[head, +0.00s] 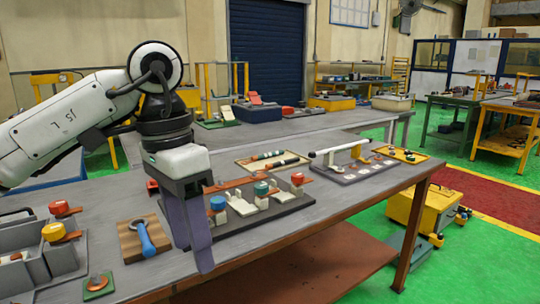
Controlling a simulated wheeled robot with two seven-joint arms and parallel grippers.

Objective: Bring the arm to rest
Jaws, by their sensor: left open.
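My left arm comes in from the left, bends at a round joint near the back wall and hangs down over the workbench (345,209). My left gripper (198,250) points down at the near side of the bench, with its long grey fingers seen almost edge-on. It is open, and I see nothing held in it. It hides the left end of a dark tray (285,208) that carries red, blue and green capped parts. I cannot tell how high the fingertips are above the bench. My right gripper is not in view.
A blue-handled tool (146,240) lies on a wooden block left of the gripper. A grey divided bin (62,258) stands at the far left. A board with a white handle (340,151) and a tool tray (250,165) lie behind. A yellow case (418,212) stands on the floor.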

